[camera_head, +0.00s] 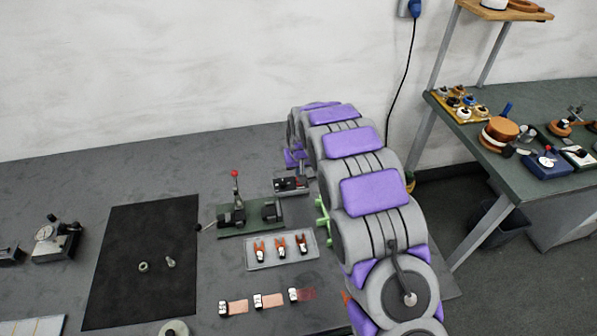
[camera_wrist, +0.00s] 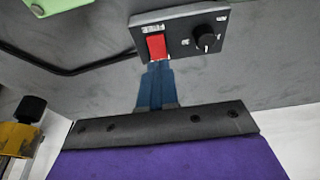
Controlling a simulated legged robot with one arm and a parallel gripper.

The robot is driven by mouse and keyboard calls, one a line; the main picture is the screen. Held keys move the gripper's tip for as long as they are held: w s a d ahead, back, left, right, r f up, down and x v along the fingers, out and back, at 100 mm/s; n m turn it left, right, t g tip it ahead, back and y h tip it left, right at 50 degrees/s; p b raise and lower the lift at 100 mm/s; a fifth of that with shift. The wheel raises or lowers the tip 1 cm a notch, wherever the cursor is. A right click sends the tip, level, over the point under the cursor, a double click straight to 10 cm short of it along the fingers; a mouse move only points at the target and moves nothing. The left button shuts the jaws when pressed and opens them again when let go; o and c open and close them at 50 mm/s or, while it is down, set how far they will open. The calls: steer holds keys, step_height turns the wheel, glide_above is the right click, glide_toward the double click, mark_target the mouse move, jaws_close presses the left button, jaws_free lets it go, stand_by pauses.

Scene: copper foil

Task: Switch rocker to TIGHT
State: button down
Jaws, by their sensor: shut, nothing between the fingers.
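In the wrist view, a red rocker (camera_wrist: 157,47) sits on a dark control panel (camera_wrist: 180,42) with a grey edge. White lettering that looks like FREE, upside down, stands at its upper end. The lettering at its lower end is partly covered and not readable. My gripper (camera_wrist: 156,68) has blue fingers that are shut together and empty. Their tips are at the lower edge of the rocker in the picture; I cannot tell whether they touch it. In the head view my arm hides the fingers.
A black knob (camera_wrist: 204,38) is right of the rocker. A black cable (camera_wrist: 60,68) runs left of the panel. In the head view, a green-based lever press (camera_head: 236,212), a tray of clips (camera_head: 282,262) and a dark mat (camera_head: 135,290) lie left of my arm.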

steer(key=s+p+v, duration=0.1)
steer(key=p+v, duration=0.1)
steer(key=v, duration=0.9)
steer(key=shift+s+d+r, duration=0.2)
steer(key=shift+s, duration=0.1)
